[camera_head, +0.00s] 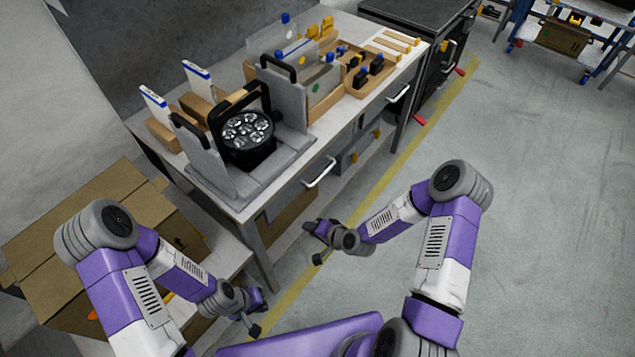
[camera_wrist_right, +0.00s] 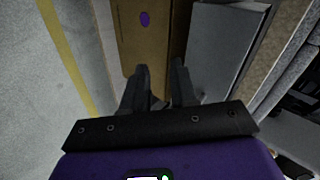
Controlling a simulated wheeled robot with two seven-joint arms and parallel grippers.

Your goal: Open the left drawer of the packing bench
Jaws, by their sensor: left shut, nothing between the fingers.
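The packing bench (camera_head: 221,196) has a pale top and two bar handles along its front. The left drawer's handle (camera_head: 320,172) is a light metal bar below the top edge, and its drawer looks shut. The other handle (camera_head: 399,93) is farther right. My right gripper (camera_head: 314,243) is in front of the bench, apart from the left handle and lower in the picture. In the right wrist view its two dark fingers (camera_wrist_right: 160,72) stand apart with nothing between them. My left gripper (camera_head: 259,312) is shut and empty, low near the bench's left front leg.
A black par can (camera_head: 247,138) sits in grey foam on the bench, near trays and small parts. An open cardboard box (camera_head: 88,213) stands at the left. A brown box with a purple mark (camera_wrist_right: 145,45) is under the bench. Grey floor (camera_head: 540,200) is clear at right.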

